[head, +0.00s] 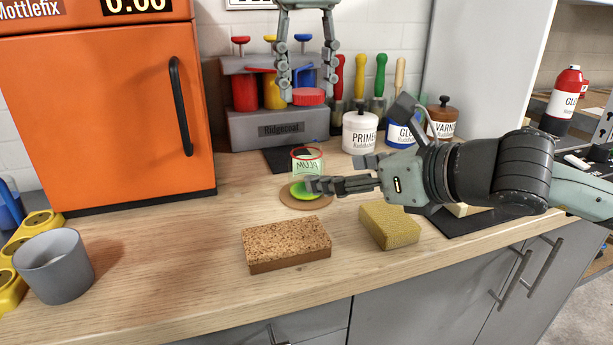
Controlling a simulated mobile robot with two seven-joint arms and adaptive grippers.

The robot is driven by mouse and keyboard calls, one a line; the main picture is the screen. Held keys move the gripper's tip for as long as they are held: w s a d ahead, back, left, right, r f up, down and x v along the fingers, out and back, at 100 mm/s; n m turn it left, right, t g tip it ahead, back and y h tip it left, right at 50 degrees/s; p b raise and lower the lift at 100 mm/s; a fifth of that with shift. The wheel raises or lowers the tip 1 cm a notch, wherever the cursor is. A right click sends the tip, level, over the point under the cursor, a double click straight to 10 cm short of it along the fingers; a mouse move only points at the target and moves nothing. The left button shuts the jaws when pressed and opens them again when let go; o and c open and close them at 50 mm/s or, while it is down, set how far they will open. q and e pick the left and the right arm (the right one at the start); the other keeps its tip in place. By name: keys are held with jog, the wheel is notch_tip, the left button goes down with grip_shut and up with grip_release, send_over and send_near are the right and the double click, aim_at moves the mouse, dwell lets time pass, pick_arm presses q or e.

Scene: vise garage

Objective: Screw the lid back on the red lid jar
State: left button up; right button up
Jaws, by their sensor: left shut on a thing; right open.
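The red lid (309,97) is held level between the fingers of my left gripper (306,91), which is shut on it. The lid is above and behind a clear, open jar (307,163) with a red rim and dark lettering, and apart from it.
A brown sponge block (287,245) and a yellow sponge (390,226) lie in front. A grey cup (55,266) stands at the left.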

aim_at(317, 173)
jog(key=x, duration=0.9)
jog(key=shift+r, duration=0.15)
grip_shut()
pick_arm(q)
jog(key=shift+f, duration=2.5)
jog(key=shift+f, duration=0.85)
jog(key=shift+f, duration=0.6)
